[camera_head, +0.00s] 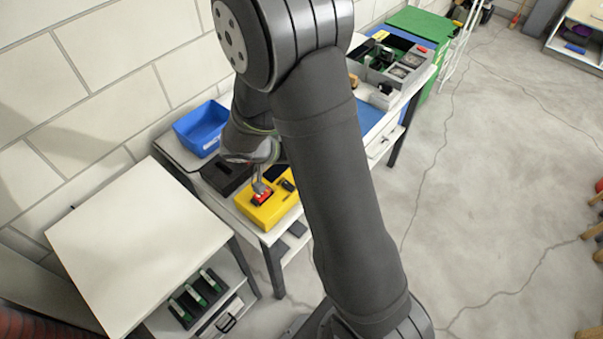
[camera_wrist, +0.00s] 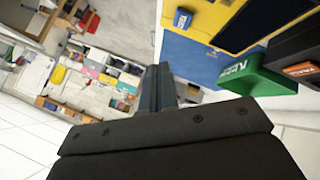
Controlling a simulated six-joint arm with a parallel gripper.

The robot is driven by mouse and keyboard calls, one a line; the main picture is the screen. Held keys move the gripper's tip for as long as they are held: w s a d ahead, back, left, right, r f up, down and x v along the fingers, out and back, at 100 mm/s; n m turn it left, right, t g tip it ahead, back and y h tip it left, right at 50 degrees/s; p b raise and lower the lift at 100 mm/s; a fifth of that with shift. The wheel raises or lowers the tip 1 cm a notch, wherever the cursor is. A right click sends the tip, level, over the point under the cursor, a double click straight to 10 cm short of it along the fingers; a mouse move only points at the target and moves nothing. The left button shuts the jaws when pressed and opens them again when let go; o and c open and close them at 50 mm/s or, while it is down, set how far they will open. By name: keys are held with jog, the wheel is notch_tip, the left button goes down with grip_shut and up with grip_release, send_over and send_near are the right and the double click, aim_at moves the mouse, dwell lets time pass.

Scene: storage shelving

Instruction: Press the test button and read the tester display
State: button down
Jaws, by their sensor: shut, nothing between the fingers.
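A yellow tester box (camera_head: 268,212) sits near the front end of the white bench. A red part (camera_head: 262,197) and a dark part (camera_head: 287,185) show on its top. My gripper (camera_head: 259,187) points down at the red part; I cannot tell whether it touches. Its fingers are together and empty in the wrist view (camera_wrist: 160,88). The wrist view also shows a yellow surface (camera_wrist: 212,20) with a dark panel and a small blue block (camera_wrist: 182,18); I cannot tell whether this is the tester. No display reading is legible.
A blue bin (camera_head: 201,126) and a black box (camera_head: 226,173) stand beside the tester. A white-topped unit (camera_head: 140,230) is at the left. A grey divided tray (camera_head: 410,66) is farther along the bench. The wrist view shows a green block (camera_wrist: 246,78) close by.

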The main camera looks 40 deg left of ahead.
jog(key=shift+f, duration=1.95)
dwell(0.6)
jog(key=shift+f, duration=0.4)
jog(key=shift+f, duration=0.35)
dwell(0.5)
jog(key=shift+r, duration=0.8)
jog(key=shift+r, duration=2.5)
jog(key=shift+f, duration=0.1)
